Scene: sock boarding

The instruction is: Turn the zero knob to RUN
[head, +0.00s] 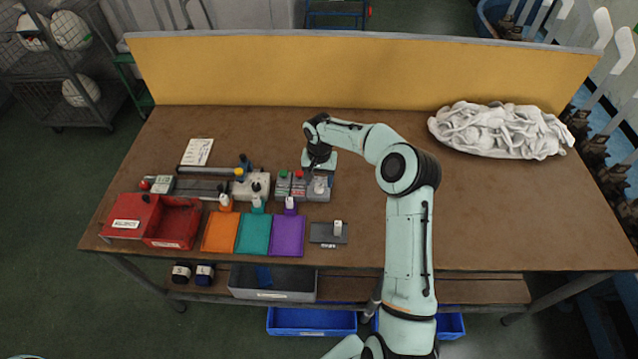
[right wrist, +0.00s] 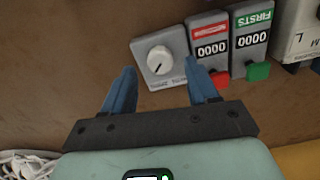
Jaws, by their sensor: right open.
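The zero knob (right wrist: 159,59) is a round white dial with a dark pointer mark, on a grey box (right wrist: 148,79). The small lettering on the box cannot be read. In the head view the grey knob box (head: 319,194) stands right of the counters, partly hidden by my gripper. My right gripper (head: 317,176) is over this box. In the right wrist view my right gripper (right wrist: 161,70) is open and empty, its blue fingers spread to either side of the dial. The fingers appear above the knob; contact cannot be told. My left gripper is not in view.
Close beside the knob box are a red-labelled counter (right wrist: 209,45) and a green-buttoned FIRSTS counter (right wrist: 249,37). Left of them are red bins (head: 172,222) and orange, teal and purple mats (head: 288,236). A white sock pile (head: 500,130) lies right.

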